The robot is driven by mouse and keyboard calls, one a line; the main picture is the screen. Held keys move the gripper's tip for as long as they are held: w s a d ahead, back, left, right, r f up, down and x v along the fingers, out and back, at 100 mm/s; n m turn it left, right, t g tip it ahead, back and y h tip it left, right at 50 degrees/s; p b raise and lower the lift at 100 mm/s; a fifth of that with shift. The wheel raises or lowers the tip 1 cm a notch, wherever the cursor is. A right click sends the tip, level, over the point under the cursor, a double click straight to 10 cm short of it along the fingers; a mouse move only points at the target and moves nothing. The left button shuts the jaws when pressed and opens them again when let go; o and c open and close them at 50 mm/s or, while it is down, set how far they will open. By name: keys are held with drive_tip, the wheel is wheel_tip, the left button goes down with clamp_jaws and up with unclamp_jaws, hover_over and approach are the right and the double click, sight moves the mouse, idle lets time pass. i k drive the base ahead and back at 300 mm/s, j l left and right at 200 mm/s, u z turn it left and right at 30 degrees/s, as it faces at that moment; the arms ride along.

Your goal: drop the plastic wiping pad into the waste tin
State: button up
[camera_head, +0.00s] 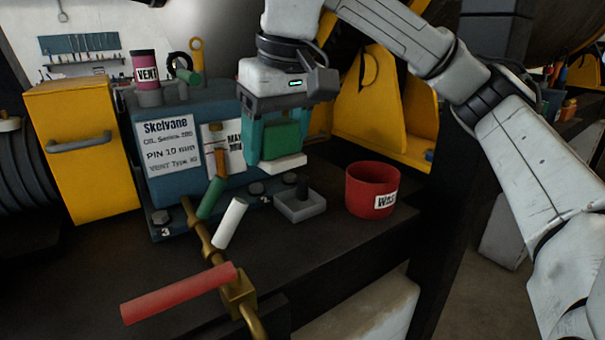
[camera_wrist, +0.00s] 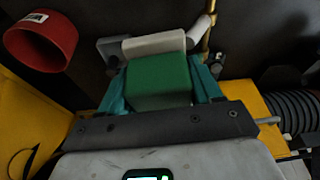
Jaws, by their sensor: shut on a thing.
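The wiping pad (camera_head: 281,140) has a green block body and a white slab (camera_head: 284,164) along its lower end. My gripper (camera_head: 277,138) is shut on the green body, with a teal finger on each side. The pad hangs above the bench, in front of the blue box. In the wrist view the green body (camera_wrist: 158,80) and the white slab (camera_wrist: 154,43) show between the fingers. The waste tin (camera_head: 370,194) is a red round tin with a "Was" label, standing on the bench to the right of and below the pad. In the wrist view the tin (camera_wrist: 42,42) is at upper left.
A small grey tray (camera_head: 300,208) with a dark peg stands below the pad, left of the tin. A blue labelled box (camera_head: 180,165) stands behind. A brass pipe with a red handle (camera_head: 180,293) crosses the front. A yellow frame (camera_head: 395,110) rises behind the tin.

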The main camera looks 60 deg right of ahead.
sight(369, 209)
drive_tip(key=i+j+z, duration=0.25)
drive_tip(key=z, duration=0.15)
drive_tip(key=i+j+z, duration=0.15)
drive_tip(key=j+z, duration=0.25)
drive_tip(key=i+j+z, duration=0.15)
drive_tip(key=j+z, duration=0.7)
drive_tip(key=i+l, duration=0.05)
